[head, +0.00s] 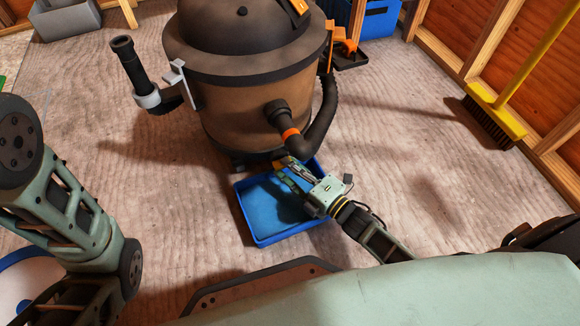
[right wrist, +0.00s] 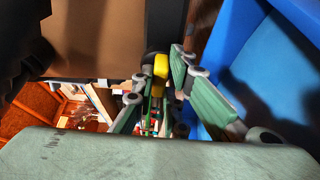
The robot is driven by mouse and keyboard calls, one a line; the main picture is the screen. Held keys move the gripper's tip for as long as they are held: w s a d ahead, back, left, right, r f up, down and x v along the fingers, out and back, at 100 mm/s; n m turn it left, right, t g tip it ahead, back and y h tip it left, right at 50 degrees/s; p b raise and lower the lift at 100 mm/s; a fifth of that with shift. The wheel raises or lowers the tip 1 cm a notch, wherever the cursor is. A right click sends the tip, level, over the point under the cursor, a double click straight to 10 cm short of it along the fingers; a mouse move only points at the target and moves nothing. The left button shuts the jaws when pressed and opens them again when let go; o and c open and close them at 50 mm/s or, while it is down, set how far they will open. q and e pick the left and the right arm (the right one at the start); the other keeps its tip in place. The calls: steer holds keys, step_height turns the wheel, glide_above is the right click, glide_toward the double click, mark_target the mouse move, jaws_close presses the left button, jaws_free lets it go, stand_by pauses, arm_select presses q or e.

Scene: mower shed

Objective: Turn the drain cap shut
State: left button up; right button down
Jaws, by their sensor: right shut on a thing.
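A large brown and black shop vacuum (head: 255,105) stands on the wooden floor in the head view. My right gripper (head: 284,168) is at the lower front of its drum, over the far part of a blue tray (head: 249,222). In the right wrist view the yellow drain cap (right wrist: 161,66) sits at the fingertips of my right gripper (right wrist: 158,85), which is shut on it. The fingers hide part of the cap, and its turn angle cannot be told. The blue tray also shows on the right there (right wrist: 226,50). My left arm shows, but its gripper is out of view.
A black hose (head: 322,125) curves down close above my right gripper. A yellow broom (head: 495,110) leans at the right wall. A grey bin (head: 66,20) and a blue crate (head: 376,22) stand at the back. The floor left of the tray is clear.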

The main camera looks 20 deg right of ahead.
steer(key=c, duration=1.8)
jaws_free()
steer(key=shift+o, duration=0.2)
steer(key=v, duration=1.2)
steer(key=shift+f, duration=0.1)
steer(key=shift+s, duration=0.1)
